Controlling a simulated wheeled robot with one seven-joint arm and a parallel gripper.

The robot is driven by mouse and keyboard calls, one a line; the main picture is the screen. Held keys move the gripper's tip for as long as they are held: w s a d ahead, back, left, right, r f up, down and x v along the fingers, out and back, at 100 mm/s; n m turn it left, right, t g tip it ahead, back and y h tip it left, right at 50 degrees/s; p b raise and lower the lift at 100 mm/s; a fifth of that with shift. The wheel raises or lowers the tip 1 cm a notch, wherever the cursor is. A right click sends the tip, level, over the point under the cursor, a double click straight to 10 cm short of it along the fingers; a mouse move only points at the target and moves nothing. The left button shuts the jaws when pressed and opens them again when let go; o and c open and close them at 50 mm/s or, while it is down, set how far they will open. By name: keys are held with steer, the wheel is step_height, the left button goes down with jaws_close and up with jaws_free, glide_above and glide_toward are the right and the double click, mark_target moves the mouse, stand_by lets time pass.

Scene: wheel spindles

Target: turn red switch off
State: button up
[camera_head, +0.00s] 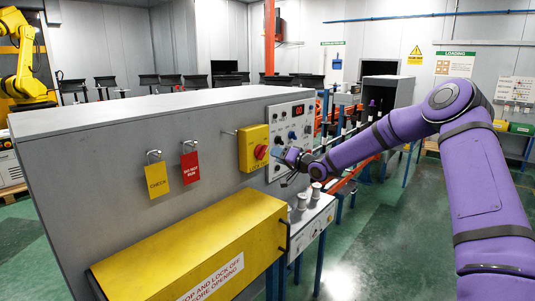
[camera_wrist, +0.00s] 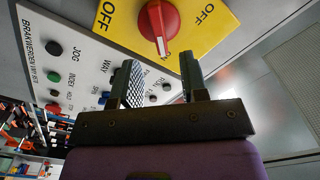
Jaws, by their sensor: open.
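The red switch (camera_head: 261,152) is a round rotary knob on a yellow plate (camera_head: 249,140) on the side of the grey cabinet. In the wrist view the red knob (camera_wrist: 160,20) is at the top, partly cut off by the frame edge. Its grip bar points down, with a white mark at its lower end. "OFF" is printed on the yellow to either side of it. My gripper (camera_wrist: 158,72) is open and empty, its two fingers apart below the knob in that view. In the head view my gripper (camera_head: 290,159) is just right of the switch, in front of the control panel.
The white control panel (camera_head: 289,137) beside the switch carries several buttons and a red display. A yellow cover (camera_head: 190,252) juts out below. A yellow tag (camera_head: 157,180) and a red tag (camera_head: 190,168) hang left of the switch. Open green floor lies to the right.

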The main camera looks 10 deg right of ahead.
mark_target(265, 152)
steer(key=x, duration=0.5)
steer(key=shift+w+a, duration=0.2)
steer(key=shift+w, duration=0.05)
jaws_close()
